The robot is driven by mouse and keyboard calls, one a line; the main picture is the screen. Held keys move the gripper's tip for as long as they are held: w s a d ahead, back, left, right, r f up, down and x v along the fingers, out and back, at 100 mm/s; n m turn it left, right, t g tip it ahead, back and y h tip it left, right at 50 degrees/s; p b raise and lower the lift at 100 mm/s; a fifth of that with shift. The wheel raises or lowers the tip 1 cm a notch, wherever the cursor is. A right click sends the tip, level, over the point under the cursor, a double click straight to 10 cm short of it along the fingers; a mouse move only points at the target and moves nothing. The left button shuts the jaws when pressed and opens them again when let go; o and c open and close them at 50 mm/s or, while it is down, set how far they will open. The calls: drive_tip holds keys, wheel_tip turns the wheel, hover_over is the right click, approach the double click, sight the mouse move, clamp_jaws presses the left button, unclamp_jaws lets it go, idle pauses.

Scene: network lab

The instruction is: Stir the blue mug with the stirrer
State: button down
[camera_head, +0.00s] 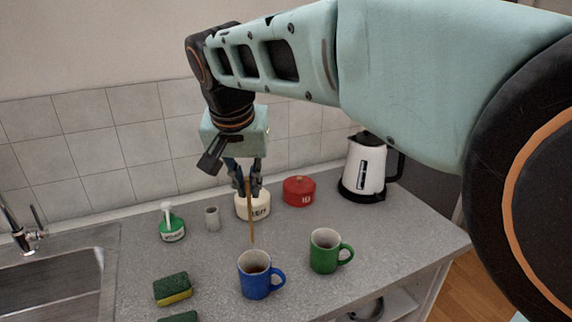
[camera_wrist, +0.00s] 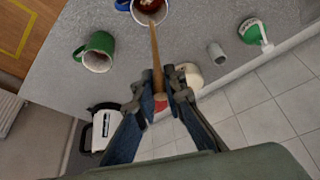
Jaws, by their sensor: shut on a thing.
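The blue mug (camera_head: 255,284) stands upright on the counter with dark liquid in it and its handle to the right. Part of it also shows at the top edge of the wrist view (camera_wrist: 149,12). My gripper (camera_head: 248,188) is shut on the stirrer (camera_head: 252,222), a thin wooden stick held about upright with its tip pointing down. The tip appears just above and behind the mug's rim, outside it in the head view. In the wrist view the stirrer (camera_wrist: 157,66) runs from between the fingers (camera_wrist: 168,92) toward the mug, its tip overlapping the mug's opening.
A green mug (camera_head: 323,254) stands close right of the blue mug. A cream canister (camera_head: 256,209), red canister (camera_head: 299,192) and white kettle (camera_head: 364,168) stand behind.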

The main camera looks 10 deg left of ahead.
sight(252, 242)
drive_tip(key=shift+f+b, duration=5.55)
drive_tip(key=shift+f, duration=1.55)
drive_tip(key=c, duration=2.7)
unclamp_jaws()
drive_tip(key=shift+a, duration=0.1)
drive_tip(key=shift+c, duration=0.2)
